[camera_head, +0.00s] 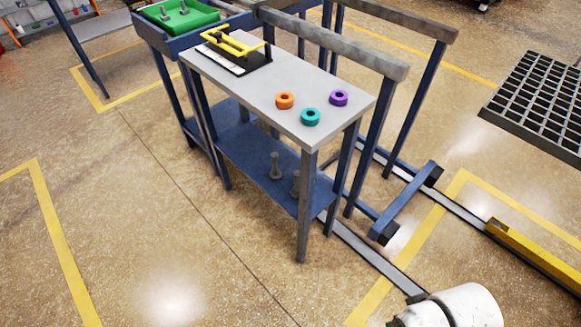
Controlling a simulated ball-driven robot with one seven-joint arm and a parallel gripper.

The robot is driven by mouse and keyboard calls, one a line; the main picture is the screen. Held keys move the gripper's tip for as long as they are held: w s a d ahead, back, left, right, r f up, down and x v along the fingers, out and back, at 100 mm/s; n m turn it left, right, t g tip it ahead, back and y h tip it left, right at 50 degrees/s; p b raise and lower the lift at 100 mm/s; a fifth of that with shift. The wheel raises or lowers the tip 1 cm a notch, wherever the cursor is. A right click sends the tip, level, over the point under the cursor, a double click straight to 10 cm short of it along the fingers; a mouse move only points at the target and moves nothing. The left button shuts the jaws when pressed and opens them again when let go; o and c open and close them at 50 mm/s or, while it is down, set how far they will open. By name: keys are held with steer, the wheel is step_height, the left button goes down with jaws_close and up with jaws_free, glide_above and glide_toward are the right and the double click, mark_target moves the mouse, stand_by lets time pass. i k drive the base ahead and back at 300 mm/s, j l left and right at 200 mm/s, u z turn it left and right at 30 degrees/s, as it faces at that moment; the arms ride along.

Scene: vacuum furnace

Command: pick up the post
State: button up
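Two small grey posts stand on the blue lower shelf (240,150) of a table with a light grey top. One post (275,167) is upright near the shelf's middle, with a wider base and a small knob on top. A second post (295,183) stands to its right, near the front leg. More grey upright pegs (184,8) stand in a green tray (205,14) at the upper left. The frame does not show which of these the task means. A white rounded part of my arm shows at the bottom right edge. My gripper is not in view.
A blue-grey frame stands behind. A floor rail (370,251) runs at right. Floor at lower left is clear.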

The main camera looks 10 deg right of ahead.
mark_target(294, 191)
steer(key=i, duration=0.4)
steer(key=i+j+u, duration=0.35)
steer(key=i+j, duration=0.45)
steer(key=i+l, duration=0.1)
steer(key=l, duration=0.25)
steer(key=i+l, duration=0.1)
steer(key=l, duration=0.25)
